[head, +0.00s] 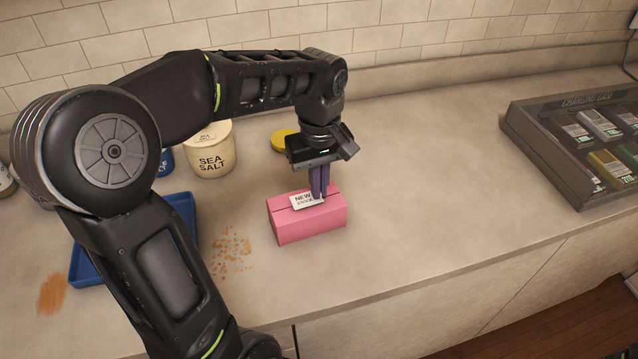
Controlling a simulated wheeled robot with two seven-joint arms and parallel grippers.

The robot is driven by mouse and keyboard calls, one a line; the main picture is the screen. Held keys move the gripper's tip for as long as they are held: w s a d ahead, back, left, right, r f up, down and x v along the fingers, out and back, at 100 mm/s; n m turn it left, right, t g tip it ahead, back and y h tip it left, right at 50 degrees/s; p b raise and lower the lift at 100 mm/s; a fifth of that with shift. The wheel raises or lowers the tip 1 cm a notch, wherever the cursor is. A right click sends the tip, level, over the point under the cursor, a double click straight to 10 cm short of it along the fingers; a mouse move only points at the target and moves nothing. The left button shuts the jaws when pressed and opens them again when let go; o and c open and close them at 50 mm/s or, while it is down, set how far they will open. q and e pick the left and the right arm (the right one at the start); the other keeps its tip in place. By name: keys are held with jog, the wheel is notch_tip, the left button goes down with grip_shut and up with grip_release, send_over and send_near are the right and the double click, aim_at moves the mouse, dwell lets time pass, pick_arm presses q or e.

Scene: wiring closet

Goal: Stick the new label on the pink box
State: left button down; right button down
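The pink box (310,226) stands on the counter in the middle of the head view. The new label (299,201), a small white card with dark print reading "NEW", is at the box's top face. It looks flat against or just over the top; I cannot tell if it is stuck. My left gripper (318,197) points straight down over the box, its purple fingers close together at the label's right part. The fingers look shut on the label and hide some of it.
A sea salt canister (210,152) and a yellow lid (285,141) stand behind the box. A blue tray (187,207) is at left, partly behind my arm. Orange crumbs (230,250) lie left of the box. A dark charging case (545,150) is at right. The counter between is clear.

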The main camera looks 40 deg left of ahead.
pick_arm(q)
jog(key=shift+f+b, duration=0.35)
jog(key=shift+f, duration=0.15)
dwell(1.0)
jog(key=c, duration=2.1)
grip_release()
jog(key=o, duration=0.5)
notch_tip(320, 180, up, 8)
jog(key=shift+f, duration=0.1)
